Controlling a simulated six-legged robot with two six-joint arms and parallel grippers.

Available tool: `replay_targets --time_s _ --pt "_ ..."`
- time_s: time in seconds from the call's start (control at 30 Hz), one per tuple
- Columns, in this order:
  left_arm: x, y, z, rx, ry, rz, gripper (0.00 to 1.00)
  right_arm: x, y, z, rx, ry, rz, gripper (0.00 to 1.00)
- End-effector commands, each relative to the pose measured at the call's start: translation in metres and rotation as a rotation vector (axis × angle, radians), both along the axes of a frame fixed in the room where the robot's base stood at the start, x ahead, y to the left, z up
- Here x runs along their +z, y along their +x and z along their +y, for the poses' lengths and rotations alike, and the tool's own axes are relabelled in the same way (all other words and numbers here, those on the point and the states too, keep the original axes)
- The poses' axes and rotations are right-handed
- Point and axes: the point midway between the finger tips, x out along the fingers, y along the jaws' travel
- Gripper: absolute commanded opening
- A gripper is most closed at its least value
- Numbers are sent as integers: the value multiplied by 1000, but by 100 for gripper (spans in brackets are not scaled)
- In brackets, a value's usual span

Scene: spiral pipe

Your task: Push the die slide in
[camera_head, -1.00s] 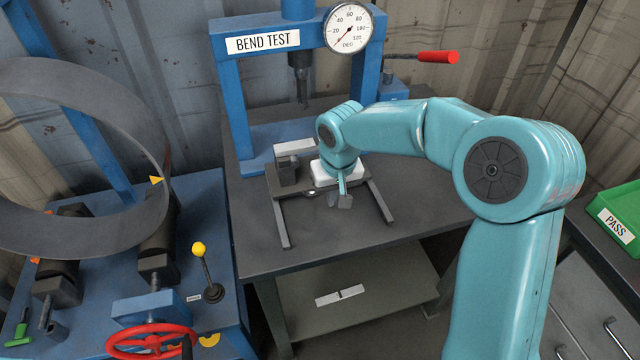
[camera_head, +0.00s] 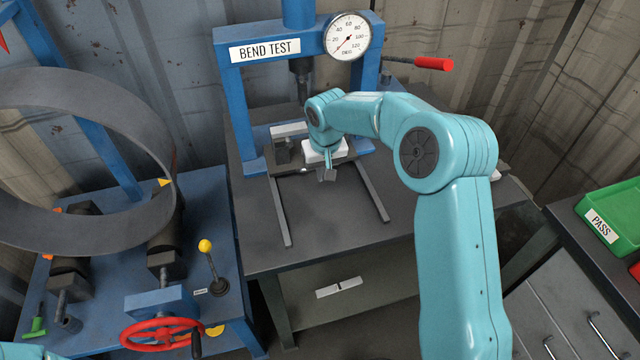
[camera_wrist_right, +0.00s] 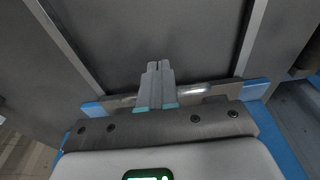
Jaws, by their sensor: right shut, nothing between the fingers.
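The dark grey die slide (camera_head: 299,170) lies across two parallel rails (camera_head: 369,191) under the blue bend test press (camera_head: 225,98). It carries a dark block (camera_head: 283,153) at its left and a pale bar (camera_head: 289,131) behind. My right gripper (camera_head: 327,174) is shut and empty, low at the slide's front edge; its wrist hides the slide's right middle. In the right wrist view, the closed fingers (camera_wrist_right: 157,74) reach past the slide's edge, over the table between the rails. A shiny part (camera_wrist_right: 195,91) shows right of them. I cannot tell whether they touch. My left gripper is out of view.
A gauge (camera_head: 347,37) and red-handled lever (camera_head: 432,63) are on the press. A blue bending machine with a large grey ring (camera_head: 150,130) and red handwheel (camera_head: 158,335) stands left. A green PASS tray (camera_head: 612,212) sits right. The table (camera_head: 330,225) between the rails is clear.

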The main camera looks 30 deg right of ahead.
Motion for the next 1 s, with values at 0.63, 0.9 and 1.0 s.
replay_targets --time_s 0.63,0.9,1.0 --pt "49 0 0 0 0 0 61 4 52 -13 -2 0 -2 0" --pt "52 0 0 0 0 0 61 8 54 -13 0 0 -2 0" --pt "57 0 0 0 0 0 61 19 52 -13 0 0 -2 0"
